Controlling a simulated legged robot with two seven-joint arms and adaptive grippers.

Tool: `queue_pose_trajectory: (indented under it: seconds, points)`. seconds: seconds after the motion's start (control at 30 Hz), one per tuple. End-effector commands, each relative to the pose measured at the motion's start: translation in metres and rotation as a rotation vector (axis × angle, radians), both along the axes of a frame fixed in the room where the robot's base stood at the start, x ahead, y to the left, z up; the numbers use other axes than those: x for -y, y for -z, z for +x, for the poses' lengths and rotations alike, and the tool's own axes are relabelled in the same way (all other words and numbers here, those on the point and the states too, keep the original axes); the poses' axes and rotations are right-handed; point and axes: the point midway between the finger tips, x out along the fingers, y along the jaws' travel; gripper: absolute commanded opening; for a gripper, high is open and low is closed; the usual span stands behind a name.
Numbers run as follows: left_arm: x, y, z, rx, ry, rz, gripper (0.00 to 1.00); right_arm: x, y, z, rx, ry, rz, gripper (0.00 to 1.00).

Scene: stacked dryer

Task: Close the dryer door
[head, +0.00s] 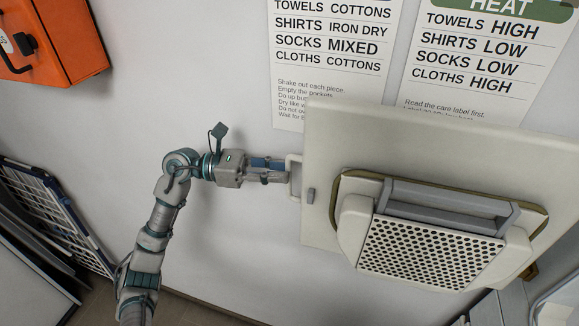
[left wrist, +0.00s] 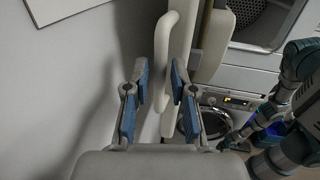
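The dryer door (head: 330,150) stands wide open in the head view. Its inner side, with a perforated panel (head: 425,250) and a grey bar, faces me. A pale handle (head: 295,178) sticks out at the door's left edge. My left gripper (head: 284,170) reaches in from the left, its fingertips at the handle. In the left wrist view the handle (left wrist: 164,62) runs between the two blue-padded fingers of the left gripper (left wrist: 160,78), which are apart. Contact with the handle cannot be made out. My right arm shows at the right of that view; its gripper (left wrist: 232,138) is small and dark.
A dryer drum opening (left wrist: 262,20) is uncovered above a lower machine with a round door (left wrist: 205,122). An orange box (head: 60,40) hangs on the white wall at upper left. A folded rack (head: 55,215) leans at left. Two instruction posters hang behind the door.

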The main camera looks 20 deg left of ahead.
Motion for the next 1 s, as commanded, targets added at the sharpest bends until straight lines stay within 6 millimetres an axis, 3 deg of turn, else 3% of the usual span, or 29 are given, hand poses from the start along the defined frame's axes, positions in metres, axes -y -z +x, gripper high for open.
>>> queue_pose_trajectory:
  seconds: [0.2,0.53,0.63,1.0]
  points:
    - [0.023,0.000,0.005,0.001,0.000,0.000,0.25,0.003,0.001,-0.012,-0.005,-0.002,-0.001,0.40]
    - [0.027,0.001,0.005,0.000,0.000,0.000,0.25,0.004,0.002,-0.014,-0.007,-0.003,-0.002,0.40]
    - [0.027,0.001,0.005,-0.001,0.000,0.000,0.00,0.004,0.002,-0.014,-0.006,-0.003,-0.002,0.40]
    - [0.028,0.001,0.006,-0.001,-0.001,0.001,0.00,0.004,0.002,-0.014,-0.006,-0.002,-0.001,0.40]
